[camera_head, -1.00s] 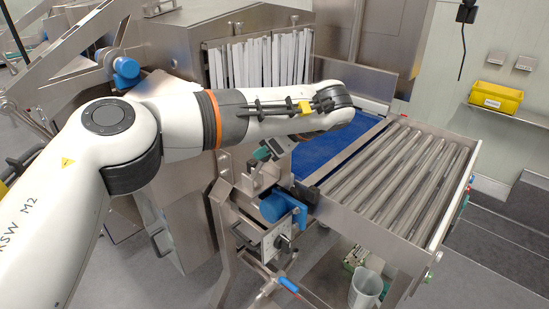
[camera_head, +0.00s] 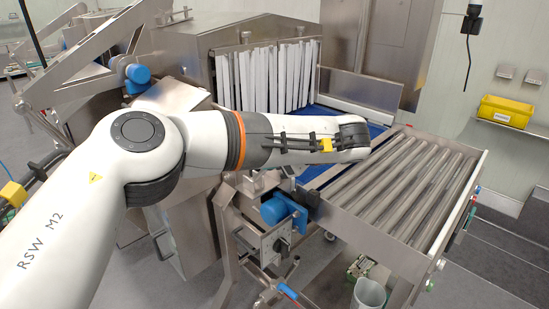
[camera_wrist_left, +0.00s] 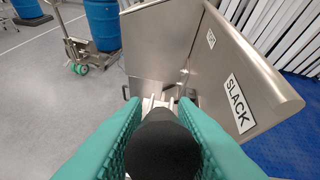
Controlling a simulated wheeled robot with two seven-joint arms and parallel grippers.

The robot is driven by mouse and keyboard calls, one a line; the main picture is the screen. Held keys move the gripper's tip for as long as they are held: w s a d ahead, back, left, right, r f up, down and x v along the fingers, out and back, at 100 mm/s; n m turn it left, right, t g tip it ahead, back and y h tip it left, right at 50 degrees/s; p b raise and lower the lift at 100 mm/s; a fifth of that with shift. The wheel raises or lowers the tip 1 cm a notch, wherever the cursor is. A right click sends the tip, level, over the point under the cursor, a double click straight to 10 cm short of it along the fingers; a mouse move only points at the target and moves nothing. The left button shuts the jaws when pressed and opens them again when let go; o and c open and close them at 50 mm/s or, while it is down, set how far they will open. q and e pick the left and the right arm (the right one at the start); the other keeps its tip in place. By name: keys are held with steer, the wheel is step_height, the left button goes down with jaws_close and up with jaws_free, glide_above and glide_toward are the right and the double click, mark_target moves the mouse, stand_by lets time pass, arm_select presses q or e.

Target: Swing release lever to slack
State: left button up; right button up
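In the left wrist view, a black rounded grip (camera_wrist_left: 163,148), apparently the release lever's handle, sits between the two teal fingers of my left gripper (camera_wrist_left: 163,140). The fingers press against it on both sides. The lever's lower part is mostly hidden behind the grip. A steel plate beyond carries a SLACK label (camera_wrist_left: 238,102) on the right and a smaller label (camera_wrist_left: 211,38) farther off, too small to read. In the head view my left forearm hides the gripper and the lever. My right gripper is not in view.
The roller conveyor (camera_head: 405,190) lies to the right of my arm, with strip curtains (camera_head: 265,78) behind. A blue motor (camera_head: 278,208) and a blue-handled valve (camera_head: 288,291) are below. A yellow bin (camera_head: 506,110) is on a shelf. Blue drums (camera_wrist_left: 103,22) stand far off.

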arm_select(q)
steer(key=shift+o, duration=1.4)
steer(key=shift+d+f, duration=0.1)
steer(key=shift+f, duration=0.05)
steer(key=shift+o, duration=0.2)
steer(key=shift+r, duration=0.2)
steer(key=b+v, duration=0.2)
steer(key=v, duration=1)
steer(key=shift+f, duration=0.2)
steer(key=shift+s, duration=0.1)
